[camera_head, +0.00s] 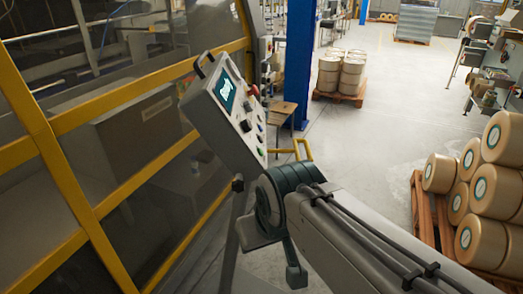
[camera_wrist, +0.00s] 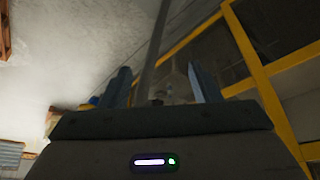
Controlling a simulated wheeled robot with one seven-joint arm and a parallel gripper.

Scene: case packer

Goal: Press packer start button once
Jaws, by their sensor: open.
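The packer's grey control panel (camera_head: 222,118) stands tilted on a post in the head view, left of my arm. It has a lit screen (camera_head: 225,91), a red button (camera_head: 253,90) near its top, dark knobs (camera_head: 245,126), and a small green button (camera_head: 261,152) near its lower edge. No start label is readable. My arm reaches in from the lower right, its dark joint just below the panel; my fingers cannot be made out there. In the wrist view my gripper (camera_wrist: 161,88) is open, fingers apart, nothing held. A grey post (camera_wrist: 157,45) shows beyond them; no button is visible there.
The packer's yellow-framed guard (camera_head: 75,195) fills the left side. A blue column (camera_head: 299,60) stands behind the panel. Stacked rolls (camera_head: 487,190) on a wooden pallet (camera_head: 425,215) are at right, with more rolls (camera_head: 341,73) farther back. The floor (camera_head: 370,140) between is clear.

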